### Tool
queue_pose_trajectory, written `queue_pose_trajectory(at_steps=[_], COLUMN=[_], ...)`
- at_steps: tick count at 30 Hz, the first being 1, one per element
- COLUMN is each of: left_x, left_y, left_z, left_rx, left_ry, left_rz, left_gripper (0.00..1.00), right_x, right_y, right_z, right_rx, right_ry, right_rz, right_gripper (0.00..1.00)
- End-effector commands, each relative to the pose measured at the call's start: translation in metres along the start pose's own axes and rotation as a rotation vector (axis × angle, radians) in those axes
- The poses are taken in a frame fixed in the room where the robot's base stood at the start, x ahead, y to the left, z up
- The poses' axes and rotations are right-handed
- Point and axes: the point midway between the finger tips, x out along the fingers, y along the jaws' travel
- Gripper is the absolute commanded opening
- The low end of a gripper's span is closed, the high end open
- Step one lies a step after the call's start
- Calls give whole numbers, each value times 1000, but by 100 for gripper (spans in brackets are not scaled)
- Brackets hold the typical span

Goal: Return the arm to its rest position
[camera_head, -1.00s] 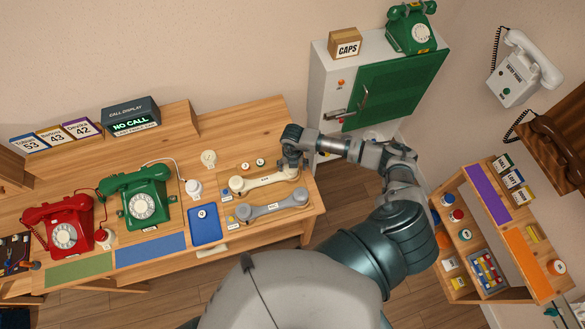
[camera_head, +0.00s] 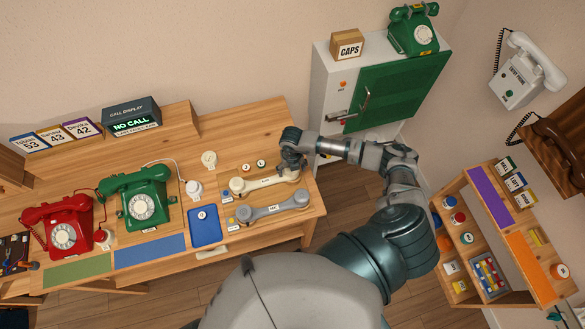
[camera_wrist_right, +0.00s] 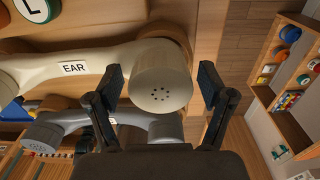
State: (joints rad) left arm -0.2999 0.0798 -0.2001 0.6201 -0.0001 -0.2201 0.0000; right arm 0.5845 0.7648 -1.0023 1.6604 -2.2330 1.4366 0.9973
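My right arm reaches over the right end of the wooden desk in the head view. My right gripper (camera_head: 292,167) is at the right end of a cream handset (camera_head: 262,184). In the right wrist view, the right gripper (camera_wrist_right: 162,88) is open, its two fingers apart. The cream handset's round ear end (camera_wrist_right: 160,78) shows between and beyond the fingers, with a gap to the right finger. Contact with the left finger cannot be told. A grey handset (camera_head: 272,208) lies nearer the desk's front edge. My left gripper is not in view.
Red (camera_head: 62,228) and green (camera_head: 141,200) phones stand left on the desk. A blue tray (camera_head: 204,227) lies left of the handsets. A white cabinet with a green door (camera_head: 395,88) stands behind the arm. A shelf (camera_head: 490,235) is at right.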

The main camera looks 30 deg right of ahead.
Motion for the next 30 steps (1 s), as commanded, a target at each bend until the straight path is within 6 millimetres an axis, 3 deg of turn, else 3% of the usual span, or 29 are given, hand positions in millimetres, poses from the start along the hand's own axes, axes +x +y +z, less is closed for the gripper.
queue_pose_trajectory(at_steps=[1, 6, 15, 24, 30], left_x=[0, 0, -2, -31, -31], left_y=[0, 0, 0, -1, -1], left_z=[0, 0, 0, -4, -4], left_rx=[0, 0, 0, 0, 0], left_ry=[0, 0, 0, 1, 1], left_rz=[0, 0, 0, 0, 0], left_gripper=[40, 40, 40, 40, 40], right_x=[0, 0, 0, -2, 2], right_y=[0, 0, 0, 0, -1], right_z=[0, 0, 0, 1, 2], right_rx=[0, 1, 33, 530, 607], right_ry=[0, 0, 2, 1, -2], right_rz=[0, 0, 0, 6, 7], right_gripper=[66, 27, 27, 27, 26])
